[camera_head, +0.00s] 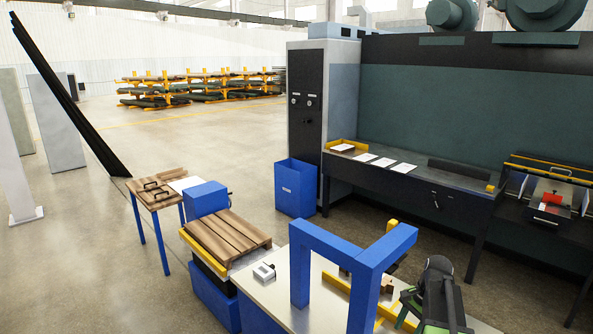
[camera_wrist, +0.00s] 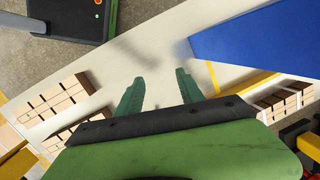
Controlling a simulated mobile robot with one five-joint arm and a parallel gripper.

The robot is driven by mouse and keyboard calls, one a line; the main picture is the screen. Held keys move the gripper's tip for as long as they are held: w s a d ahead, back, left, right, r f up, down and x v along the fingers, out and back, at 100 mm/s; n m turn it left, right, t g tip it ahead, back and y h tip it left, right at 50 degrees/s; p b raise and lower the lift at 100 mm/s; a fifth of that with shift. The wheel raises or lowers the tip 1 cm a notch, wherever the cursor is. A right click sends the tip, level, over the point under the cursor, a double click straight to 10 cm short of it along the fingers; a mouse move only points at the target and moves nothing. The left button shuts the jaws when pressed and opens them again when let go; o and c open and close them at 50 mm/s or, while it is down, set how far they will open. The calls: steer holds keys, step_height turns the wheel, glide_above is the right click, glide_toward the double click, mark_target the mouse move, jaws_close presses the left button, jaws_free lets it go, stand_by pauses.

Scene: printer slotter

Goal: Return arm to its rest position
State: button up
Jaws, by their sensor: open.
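My gripper (camera_wrist: 160,90) shows in the wrist view with its two green fingers apart and nothing between them. It is above a pale worktop (camera_wrist: 150,45). In the head view my dark arm (camera_head: 437,285) is at the lower right, beside the blue frame, over the same worktop (camera_head: 275,302). Its fingertips are hard to make out there.
A blue frame (camera_head: 330,250) stands on the worktop close to my arm; a blue beam (camera_wrist: 265,42) also shows near the fingers. Wooden block stacks (camera_wrist: 50,100) lie left of the gripper, others (camera_wrist: 285,100) right. A wooden pallet (camera_head: 225,238) and blue bin (camera_head: 295,187) stand farther off.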

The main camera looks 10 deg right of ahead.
steer(key=s+a+f+n+h+b, duration=0.1)
steer(key=a+n, duration=0.5)
steer(key=a, duration=0.7)
steer(key=s+a+f+n+h+b, duration=0.1)
steer(key=s+a+f+n, duration=0.1)
steer(key=a+n, duration=0.5)
steer(key=s+a, duration=0.1)
steer(key=a, duration=0.5)
steer(key=shift+f, duration=0.15)
